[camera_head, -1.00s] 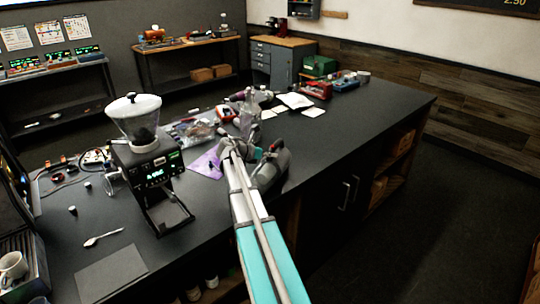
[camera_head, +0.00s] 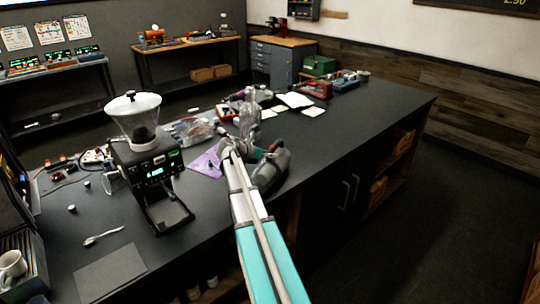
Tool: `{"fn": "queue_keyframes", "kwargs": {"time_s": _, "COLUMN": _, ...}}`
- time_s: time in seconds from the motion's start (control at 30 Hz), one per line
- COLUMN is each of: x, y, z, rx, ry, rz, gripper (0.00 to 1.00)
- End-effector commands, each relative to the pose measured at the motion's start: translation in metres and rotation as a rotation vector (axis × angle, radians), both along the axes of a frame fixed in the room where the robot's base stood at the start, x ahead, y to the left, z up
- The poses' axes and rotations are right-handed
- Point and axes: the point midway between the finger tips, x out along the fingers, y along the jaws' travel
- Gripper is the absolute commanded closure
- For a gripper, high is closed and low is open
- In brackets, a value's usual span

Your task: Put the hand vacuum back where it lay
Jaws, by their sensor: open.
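A dark grey, rounded body that looks like the hand vacuum (camera_head: 271,170) lies at the front edge of the black counter, just right of my arm. My gripper (camera_head: 266,152) is at the far end of my teal and white arm, close above or beside that body. The wrist links partly hide the gripper, and its fingers are too small to make out clearly. I cannot tell whether they touch the vacuum.
A coffee grinder (camera_head: 155,172) with a clear hopper stands left of my arm. A purple mat (camera_head: 206,163), a clear vessel (camera_head: 248,118) and loose parts lie beyond my wrist. A spoon (camera_head: 103,236) and grey mat (camera_head: 110,272) are front left.

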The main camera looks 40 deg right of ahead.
Motion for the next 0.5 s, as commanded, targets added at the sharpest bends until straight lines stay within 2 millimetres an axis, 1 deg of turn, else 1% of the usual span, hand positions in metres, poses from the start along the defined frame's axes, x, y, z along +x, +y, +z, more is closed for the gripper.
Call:
{"fn": "queue_keyframes", "kwargs": {"time_s": 0.27, "x": 0.000, "y": 0.000, "z": 0.002, "rx": 0.002, "ry": -0.002, "rz": 0.000, "gripper": 0.25}}
{"fn": "queue_keyframes", "kwargs": {"time_s": 0.5, "x": 0.000, "y": 0.000, "z": 0.014, "rx": 0.001, "ry": 0.000, "rz": 0.000, "gripper": 0.25}}
